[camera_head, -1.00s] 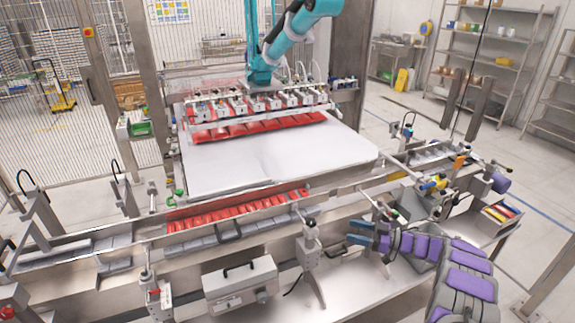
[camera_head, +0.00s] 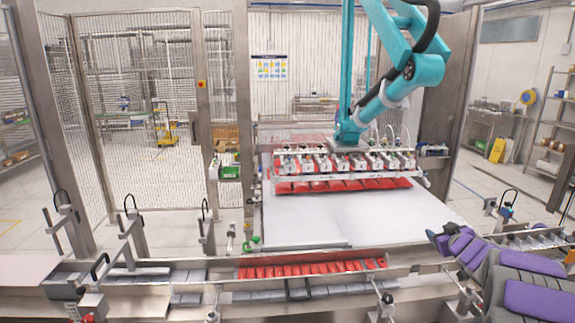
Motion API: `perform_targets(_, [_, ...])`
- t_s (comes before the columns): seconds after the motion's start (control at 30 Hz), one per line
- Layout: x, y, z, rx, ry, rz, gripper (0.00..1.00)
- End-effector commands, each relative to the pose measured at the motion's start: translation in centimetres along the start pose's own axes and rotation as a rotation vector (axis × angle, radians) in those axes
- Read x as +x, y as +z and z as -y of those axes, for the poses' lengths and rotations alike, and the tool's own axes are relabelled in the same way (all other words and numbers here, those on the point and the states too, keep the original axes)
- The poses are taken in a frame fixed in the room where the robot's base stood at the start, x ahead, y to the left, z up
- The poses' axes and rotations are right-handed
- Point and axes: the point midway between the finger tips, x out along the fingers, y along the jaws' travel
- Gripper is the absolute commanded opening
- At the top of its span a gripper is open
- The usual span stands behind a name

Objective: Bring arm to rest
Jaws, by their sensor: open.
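My grey arm with purple pads (camera_head: 535,299) reaches in from the lower right. My gripper (camera_head: 434,236) is at its left end, in front of the right part of the white table (camera_head: 385,224).
A teal picker arm (camera_head: 395,90) carries a suction head (camera_head: 345,160) above red packs (camera_head: 340,185) over the white table. A conveyor with a row of red packs (camera_head: 310,269) and grey trays crosses the front. Posts with black cables (camera_head: 130,228) stand at left.

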Motion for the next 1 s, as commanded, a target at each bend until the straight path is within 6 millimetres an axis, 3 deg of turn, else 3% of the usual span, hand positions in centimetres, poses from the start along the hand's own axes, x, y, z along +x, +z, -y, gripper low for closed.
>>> perform_targets(0.03, [-1.1, -1.1, 0.2, 0.005, 0.037, 0.036, 0.64])
perform_targets(0.17, [-4.4, -1.9, 0.9, 0.032, 0.125, 0.157, 0.64])
perform_targets(0.27, [-7.6, -1.8, 2.0, 0.061, 0.174, 0.261, 0.64])
perform_targets(0.47, [-15.0, -0.4, 6.1, 0.124, 0.211, 0.486, 0.64])
perform_targets(0.67, [-24.0, 2.2, 12.2, 0.183, 0.168, 0.728, 0.64])
perform_targets(1.0, [-42.2, 7.8, 25.0, 0.232, -0.086, 1.159, 0.64])
